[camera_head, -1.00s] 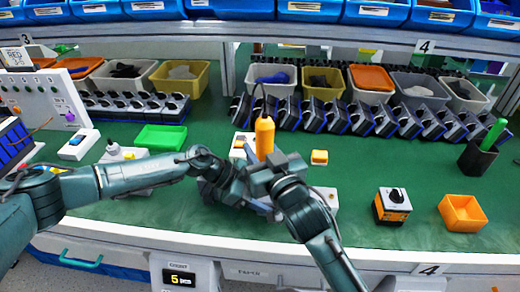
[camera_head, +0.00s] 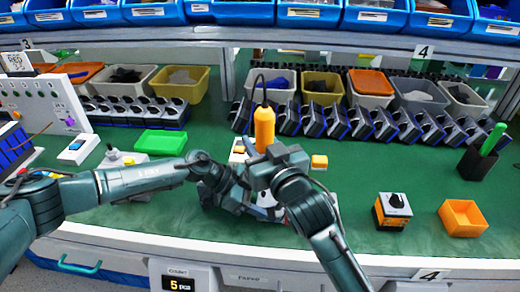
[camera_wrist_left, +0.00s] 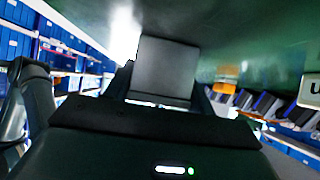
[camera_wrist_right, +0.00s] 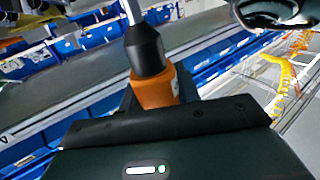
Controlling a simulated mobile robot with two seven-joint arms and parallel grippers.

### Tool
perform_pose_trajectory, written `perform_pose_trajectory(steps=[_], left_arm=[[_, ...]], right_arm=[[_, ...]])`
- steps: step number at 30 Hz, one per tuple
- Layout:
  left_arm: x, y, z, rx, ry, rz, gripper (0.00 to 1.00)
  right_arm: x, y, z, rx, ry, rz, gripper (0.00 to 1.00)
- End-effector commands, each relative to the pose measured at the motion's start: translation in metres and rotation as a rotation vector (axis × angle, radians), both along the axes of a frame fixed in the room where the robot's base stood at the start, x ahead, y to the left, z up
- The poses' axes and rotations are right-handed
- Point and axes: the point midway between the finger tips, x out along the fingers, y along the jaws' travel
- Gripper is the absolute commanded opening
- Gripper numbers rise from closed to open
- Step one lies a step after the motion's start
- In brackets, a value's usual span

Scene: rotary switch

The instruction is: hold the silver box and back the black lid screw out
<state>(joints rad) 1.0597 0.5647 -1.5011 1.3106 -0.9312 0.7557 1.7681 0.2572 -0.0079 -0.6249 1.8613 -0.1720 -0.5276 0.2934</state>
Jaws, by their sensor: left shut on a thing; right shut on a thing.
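The silver box shows as a grey block (camera_wrist_left: 165,68) between the fingers of my left gripper in the left wrist view. In the head view my left gripper (camera_head: 232,190) is low over the green table, and the box there is mostly hidden. My right gripper (camera_head: 268,168) is right beside it and is shut on an orange power screwdriver (camera_head: 264,128) standing upright with a black cord. In the right wrist view the screwdriver's orange body (camera_wrist_right: 155,90), black nose and silver shaft show. The black lid screw and the bit tip are hidden.
A yellow block (camera_head: 319,161) lies right of the screwdriver. An orange-and-grey switch box (camera_head: 392,211), an orange bin (camera_head: 463,218) and a black pen cup (camera_head: 476,163) stand at right. A green tray (camera_head: 160,142) lies at left. Rows of switches and bins line the back.

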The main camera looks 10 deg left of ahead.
Motion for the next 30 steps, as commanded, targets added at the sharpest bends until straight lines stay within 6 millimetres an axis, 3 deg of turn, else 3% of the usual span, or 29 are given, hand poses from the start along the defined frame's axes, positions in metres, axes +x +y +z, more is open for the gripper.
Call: perform_pose_trajectory(steps=[5, 14, 15, 24, 30], left_arm=[[0.0005, -0.0005, 0.0014, -0.002, -0.001, 0.001, 0.13], [0.0004, -0.0005, 0.0014, -0.002, -0.001, 0.001, 0.13], [0.0004, -0.0005, 0.0015, -0.002, -0.001, 0.001, 0.57], [0.0001, -0.0003, 0.0006, -0.001, 0.000, 0.000, 0.80], [0.0000, 0.0002, 0.0005, 0.000, 0.000, 0.000, 0.80]], right_arm=[[-0.0005, 0.0003, 0.0130, 0.003, -0.006, 0.001, 0.00], [-0.0005, 0.0003, 0.0148, 0.003, -0.005, 0.001, 0.00], [-0.0005, 0.0003, 0.0148, 0.003, -0.005, 0.001, 0.00], [-0.0005, 0.0003, 0.0148, 0.003, -0.006, 0.001, 0.00], [-0.0005, 0.0003, 0.0147, 0.003, -0.006, 0.001, 0.00]])
